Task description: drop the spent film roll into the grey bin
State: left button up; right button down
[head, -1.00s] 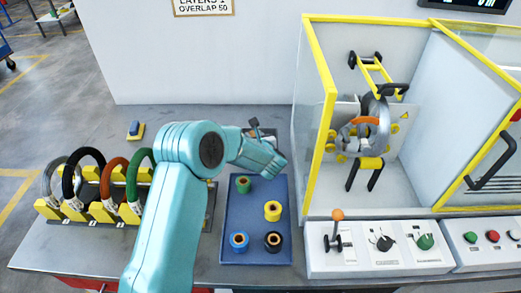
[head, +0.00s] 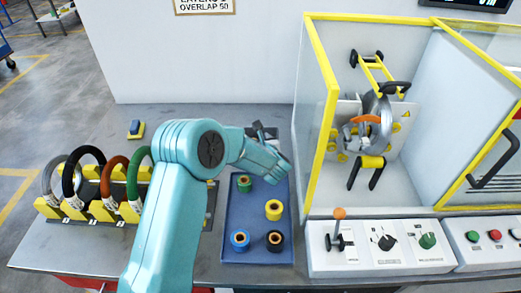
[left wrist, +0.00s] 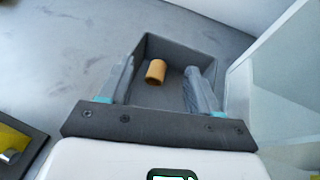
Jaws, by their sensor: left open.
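The spent film roll, a small tan core (left wrist: 156,71), shows in the left wrist view inside the grey bin (left wrist: 148,44), an open-topped dark box. My left gripper (left wrist: 158,87) is open above the bin, with one grey finger on each side of the roll and apart from it. I cannot tell whether the roll has settled on the bin's floor. In the head view my left gripper (head: 274,158) is behind the blue tray and hides most of the bin (head: 263,131). My right gripper is not in view.
A blue tray (head: 257,215) holds several coloured film spools. A rack of coils (head: 97,210) stands at the left. The yellow-framed wrapping machine (head: 326,120) and the control panel (head: 362,262) with an orange-knobbed lever (head: 339,214) are at the right.

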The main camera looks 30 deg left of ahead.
pick_arm(q)
jog(key=b+v, duration=0.2)
jog(key=v, duration=1.1)
jog(key=shift+s+d, duration=0.15)
jog(key=shift+d, duration=0.15)
jog(key=shift+r, duration=0.15)
